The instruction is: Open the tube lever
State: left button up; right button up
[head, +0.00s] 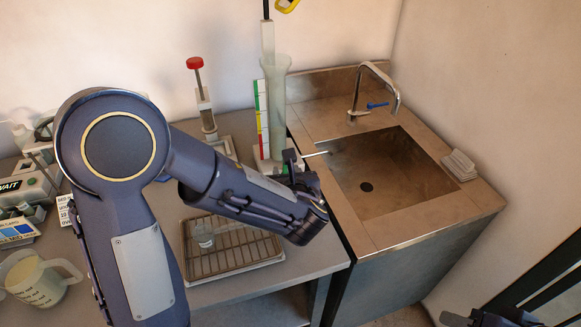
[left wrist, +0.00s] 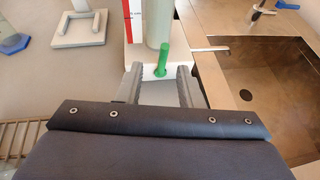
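A tall clear tube (head: 275,105) stands upright on a white base (left wrist: 145,52) between the counter and the sink. A strip with green, yellow and red bands (head: 262,120) stands beside it. My left gripper (head: 297,168) is at the foot of the tube. Its two fingers (left wrist: 160,76) are apart, with the lever showing between them; I cannot tell contact. What seems part of my right arm (head: 490,319) shows at the bottom right edge.
A steel sink (head: 375,180) with a tap (head: 378,72) lies right of the tube. A red-topped stand (head: 203,95) is to its left. A tray with a rack (head: 225,258) lies below my left arm. A measuring jug (head: 38,280) stands at the left.

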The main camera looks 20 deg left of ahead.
pick_arm(q)
jog(key=x, duration=0.8)
jog(key=shift+w+d+r, duration=0.1)
jog(key=shift+d, duration=0.15)
grip_shut()
